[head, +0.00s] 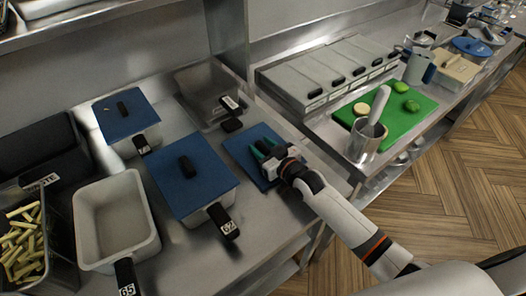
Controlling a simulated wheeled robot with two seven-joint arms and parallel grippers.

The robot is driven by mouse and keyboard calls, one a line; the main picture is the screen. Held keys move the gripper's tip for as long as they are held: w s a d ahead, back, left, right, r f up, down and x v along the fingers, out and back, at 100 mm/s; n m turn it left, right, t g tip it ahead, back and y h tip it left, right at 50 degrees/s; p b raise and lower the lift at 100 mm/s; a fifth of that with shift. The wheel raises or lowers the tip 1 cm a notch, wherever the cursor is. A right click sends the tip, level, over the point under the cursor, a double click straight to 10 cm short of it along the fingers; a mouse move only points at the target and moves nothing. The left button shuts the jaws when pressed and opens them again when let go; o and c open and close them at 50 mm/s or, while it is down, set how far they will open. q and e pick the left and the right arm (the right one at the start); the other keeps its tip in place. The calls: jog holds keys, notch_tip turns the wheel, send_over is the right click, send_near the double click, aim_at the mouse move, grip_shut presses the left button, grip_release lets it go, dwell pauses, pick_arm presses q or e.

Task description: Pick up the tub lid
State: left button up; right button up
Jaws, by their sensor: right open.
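A blue tub lid (238,148) lies flat on the steel counter, on no tub. My right gripper (262,151) is over this lid, with its fingertips apart near the middle; the gripper hides the lid's centre and part of its right side. I cannot tell whether the fingers touch the lid or its handle. A larger blue lid (204,190) with a black handle covers a tub labelled 62. Another blue lid (112,123) covers a smaller tub at the back left. My left gripper is out of view.
An open pale tub (91,226) labelled 65, a bin of fries (24,238) and a dark waste bin (41,150) stand left. An open clear-sided tub (200,80) stands behind the loose lid. A metal pot (362,145) and green board (416,122) are right.

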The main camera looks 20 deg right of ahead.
grip_shut()
jog(key=shift+r, duration=0.1)
